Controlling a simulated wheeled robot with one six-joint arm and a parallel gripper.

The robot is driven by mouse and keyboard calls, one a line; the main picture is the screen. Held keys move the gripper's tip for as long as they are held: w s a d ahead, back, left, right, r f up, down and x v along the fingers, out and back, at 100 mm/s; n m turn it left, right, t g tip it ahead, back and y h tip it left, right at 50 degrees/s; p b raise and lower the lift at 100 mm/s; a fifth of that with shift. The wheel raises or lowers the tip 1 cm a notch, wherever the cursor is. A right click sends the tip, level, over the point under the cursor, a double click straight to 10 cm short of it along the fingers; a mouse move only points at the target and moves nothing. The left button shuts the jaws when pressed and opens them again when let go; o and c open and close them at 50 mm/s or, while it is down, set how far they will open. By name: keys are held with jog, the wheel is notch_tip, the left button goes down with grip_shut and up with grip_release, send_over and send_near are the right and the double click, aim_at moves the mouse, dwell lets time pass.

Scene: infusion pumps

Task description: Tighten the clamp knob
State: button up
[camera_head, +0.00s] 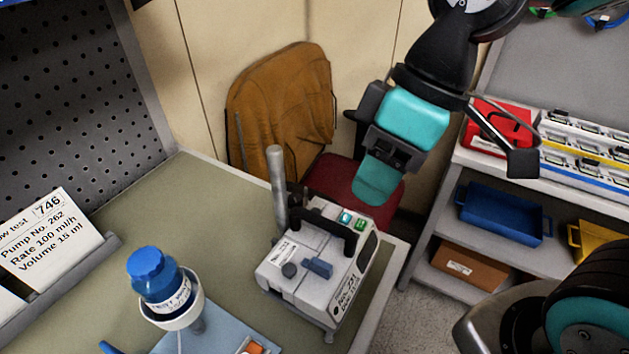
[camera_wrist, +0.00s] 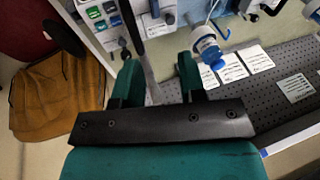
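The white infusion pump (camera_head: 318,262) stands on the bench near its right corner, with a black handle on top. A grey upright pole (camera_head: 277,180) rises at its back left, and dark clamp parts (camera_head: 296,207) sit beside the pole. Which part is the clamp knob I cannot tell for sure. My gripper (camera_head: 377,190) is in the air above and right of the pump, apart from it. In the wrist view its two teal fingers (camera_wrist: 158,62) are spread with nothing gripped. The pole (camera_wrist: 141,50) and the pump (camera_wrist: 104,16) show beyond them.
A blue-capped bottle (camera_head: 157,278) sits in a white holder left of the pump. A label card (camera_head: 48,240) leans by the pegboard (camera_head: 70,100). A chair with a brown jacket (camera_head: 285,110) stands behind the bench. Shelves with a blue bin (camera_head: 505,215) are at right.

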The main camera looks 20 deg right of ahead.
jog(key=w+a+r+n+g+p, duration=0.1)
jog(key=w+r+n+p, duration=0.1)
jog(key=w+n, duration=0.5)
jog(key=n+g+p, duration=0.2)
jog(key=n+p, duration=0.1)
jog(key=n, duration=0.6)
send_near(295, 197)
jog(key=shift+h, duration=0.3)
jog(key=p+x, duration=0.2)
jog(key=x, duration=0.2)
jog(key=p+x, duration=0.1)
jog(key=x, duration=0.4)
jog(key=shift+a+r+p, duration=0.1)
jog(key=shift+a+p, duration=0.15)
jog(key=shift+p, duration=0.15)
